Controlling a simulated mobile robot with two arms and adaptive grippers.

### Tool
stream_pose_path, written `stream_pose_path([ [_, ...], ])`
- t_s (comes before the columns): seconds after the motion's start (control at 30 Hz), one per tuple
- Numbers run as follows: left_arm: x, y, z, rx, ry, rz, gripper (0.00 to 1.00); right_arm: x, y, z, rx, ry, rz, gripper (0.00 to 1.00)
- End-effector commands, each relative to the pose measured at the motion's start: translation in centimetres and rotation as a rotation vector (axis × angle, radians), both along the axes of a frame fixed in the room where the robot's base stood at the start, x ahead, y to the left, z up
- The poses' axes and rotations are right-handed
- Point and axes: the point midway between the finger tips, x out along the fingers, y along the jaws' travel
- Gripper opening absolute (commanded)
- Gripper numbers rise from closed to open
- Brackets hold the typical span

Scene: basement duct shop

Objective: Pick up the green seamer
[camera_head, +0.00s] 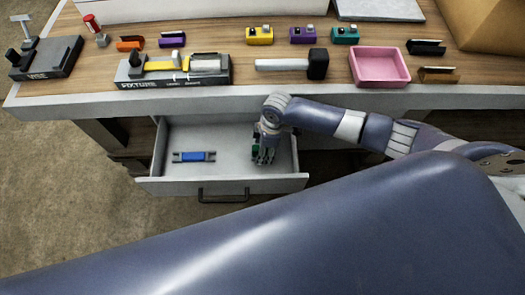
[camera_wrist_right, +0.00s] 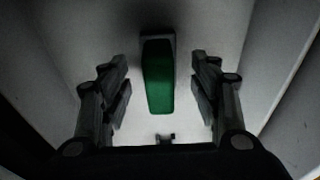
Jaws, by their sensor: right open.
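The green seamer (camera_wrist_right: 158,80) lies in the open drawer (camera_head: 222,137). In the right wrist view it stands between the two fingers of my right gripper (camera_wrist_right: 160,95), with a gap on each side. In the head view my right gripper (camera_head: 264,152) reaches down into the right part of the drawer, and only a bit of green shows beside its fingers. The right gripper is open and holds nothing. My left gripper is not in view.
A blue tool (camera_head: 193,156) lies in the left part of the drawer. The drawer walls stand close around my right gripper. The bench above holds a pink tray (camera_head: 379,67), a mallet (camera_head: 295,64), a fixture (camera_head: 172,71) and several small coloured parts.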

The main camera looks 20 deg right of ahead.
Motion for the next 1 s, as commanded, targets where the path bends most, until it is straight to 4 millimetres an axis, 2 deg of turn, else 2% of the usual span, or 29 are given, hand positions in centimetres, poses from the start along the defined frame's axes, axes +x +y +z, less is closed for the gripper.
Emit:
stream_pose_path([
  [0.13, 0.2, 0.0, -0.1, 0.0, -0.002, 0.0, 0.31, 0.0, 0.2, -1.5, 0.0, 0.001, -0.002, 0.57],
  [0.4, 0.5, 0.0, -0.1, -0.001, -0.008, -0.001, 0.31, 0.1, 0.3, -1.8, 0.0, 0.0, 0.0, 0.57],
  [0.43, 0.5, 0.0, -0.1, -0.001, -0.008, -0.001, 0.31, 0.1, 0.3, -1.8, 0.0, 0.0, 0.0, 0.54],
  [0.6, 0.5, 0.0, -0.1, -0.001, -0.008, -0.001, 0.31, 0.1, 0.3, -1.8, 0.0, 0.0, -0.001, 0.16],
  [0.67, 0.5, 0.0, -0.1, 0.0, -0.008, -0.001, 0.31, 0.1, 0.3, -1.8, 0.0, 0.0, -0.001, 0.04],
  [1.0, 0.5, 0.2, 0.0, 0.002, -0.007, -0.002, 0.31, 0.1, 0.3, -1.4, 0.002, 0.0, -0.001, 0.04],
])
